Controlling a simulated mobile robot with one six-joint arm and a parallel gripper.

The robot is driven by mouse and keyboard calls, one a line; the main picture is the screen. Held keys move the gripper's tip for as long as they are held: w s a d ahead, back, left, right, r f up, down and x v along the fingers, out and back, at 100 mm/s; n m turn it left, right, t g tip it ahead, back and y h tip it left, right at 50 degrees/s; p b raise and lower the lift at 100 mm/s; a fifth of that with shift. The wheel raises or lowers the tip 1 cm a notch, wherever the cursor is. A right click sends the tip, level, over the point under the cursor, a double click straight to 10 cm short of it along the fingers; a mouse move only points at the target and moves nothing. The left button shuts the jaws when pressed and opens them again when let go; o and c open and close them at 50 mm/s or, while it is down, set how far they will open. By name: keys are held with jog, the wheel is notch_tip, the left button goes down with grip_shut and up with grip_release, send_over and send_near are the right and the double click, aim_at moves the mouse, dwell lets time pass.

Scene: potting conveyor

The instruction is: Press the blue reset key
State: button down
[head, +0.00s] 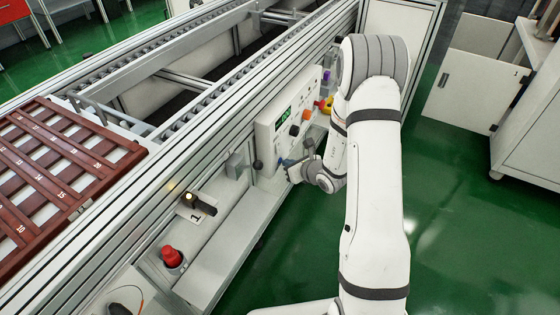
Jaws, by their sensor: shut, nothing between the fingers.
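A white control panel (268,138) with a green lit display (284,115) stands on the side of the conveyor. A small blue patch (287,161), which looks like the blue key, shows low on the panel right by my fingertips. My gripper (284,168) is shut and empty, reaching in from the right at the lower part of the panel. It partly covers the key, and I cannot tell whether it touches it. Orange controls (306,115) sit higher on the panel.
A red button (172,256) and a black device with a lit yellow lamp (200,203) are on the conveyor side at lower left. A brown slotted tray (60,165) lies on the left. Small coloured objects (326,104) stand beyond the panel.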

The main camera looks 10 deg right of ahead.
jog(key=shift+s+d, duration=0.3)
jog(key=shift+d, duration=0.1)
jog(key=s+d, duration=0.2)
jog(key=d, duration=0.1)
jog(key=s+d, duration=0.1)
jog(key=shift+s+d+b, duration=0.25)
jog(key=shift+d+b, duration=0.05)
jog(key=shift+d, duration=0.05)
dwell(0.8)
